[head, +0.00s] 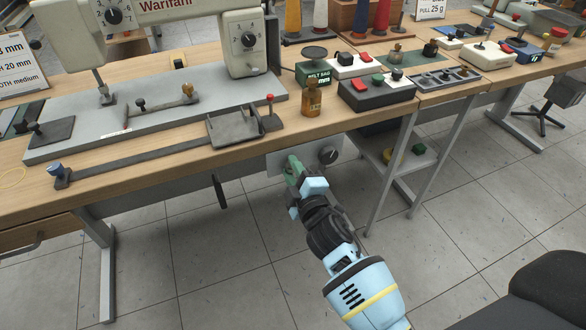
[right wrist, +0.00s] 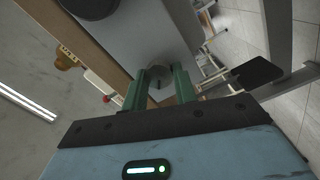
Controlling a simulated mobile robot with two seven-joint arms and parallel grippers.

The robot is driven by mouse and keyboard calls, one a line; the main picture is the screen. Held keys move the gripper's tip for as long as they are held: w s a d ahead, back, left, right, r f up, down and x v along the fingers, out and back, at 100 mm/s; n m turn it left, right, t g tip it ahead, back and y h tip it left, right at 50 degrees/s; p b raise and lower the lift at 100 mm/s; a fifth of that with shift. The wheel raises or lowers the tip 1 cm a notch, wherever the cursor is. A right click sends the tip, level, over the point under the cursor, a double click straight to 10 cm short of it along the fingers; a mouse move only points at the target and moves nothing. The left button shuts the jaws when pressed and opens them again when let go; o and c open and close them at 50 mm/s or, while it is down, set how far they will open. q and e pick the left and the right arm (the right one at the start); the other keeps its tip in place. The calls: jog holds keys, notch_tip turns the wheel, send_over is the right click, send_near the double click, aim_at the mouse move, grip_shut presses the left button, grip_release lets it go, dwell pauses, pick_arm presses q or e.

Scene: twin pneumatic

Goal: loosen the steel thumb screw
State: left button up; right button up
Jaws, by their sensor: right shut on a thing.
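My right gripper (head: 293,167) is just below the front edge of the bench, at a grey plate (head: 277,161) mounted under it. In the right wrist view the green fingers (right wrist: 160,88) are closed on a small grey round part, which looks like the steel thumb screw (right wrist: 159,84), in front of the grey plate (right wrist: 145,38). The fingers touch its two sides. In the head view the screw is hidden by the gripper. I cannot tell how far it is turned. My left gripper is not in view.
A dark knob (head: 328,155) sits on the plate right of the gripper. Above are an amber bottle (head: 312,95) and a red-knobbed lever (head: 270,109). A bench leg (head: 392,170) stands to the right. The floor in front is clear, with a dark seat (head: 545,290) at lower right.

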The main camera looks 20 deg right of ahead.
jog(key=shift+n, duration=1.7)
jog(key=o, duration=1)
jog(key=s+p, duration=0.1)
jog(key=s, duration=0.7)
jog(key=shift+d, duration=0.1)
jog(key=shift+w, duration=0.1)
